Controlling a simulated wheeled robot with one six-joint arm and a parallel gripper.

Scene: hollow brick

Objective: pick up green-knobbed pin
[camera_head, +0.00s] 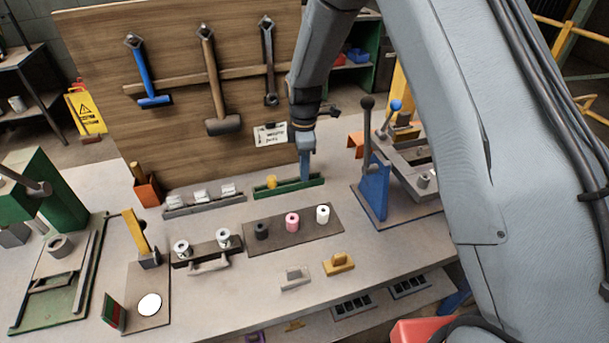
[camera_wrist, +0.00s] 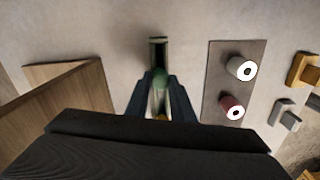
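The green-knobbed pin shows in the wrist view as a round green knob (camera_wrist: 160,78), standing in a narrow green rack (camera_head: 287,188). My gripper (camera_head: 307,175) points down over the right part of this rack. In the wrist view my two gripper fingers (camera_wrist: 161,76) are apart, one on each side of the green knob. I see no clear contact between fingers and knob. The pin's shaft is hidden, and in the head view my gripper hides the knob. A yellow-orange knob (camera_head: 272,181) stands farther left in the same rack.
A dark plate (camera_head: 285,243) with black, pink and white cylinders lies in front of the rack. A grey rack (camera_head: 204,203) is to its left. A blue lever press (camera_head: 374,190) stands to the right. A wooden tool board (camera_head: 190,100) rises behind.

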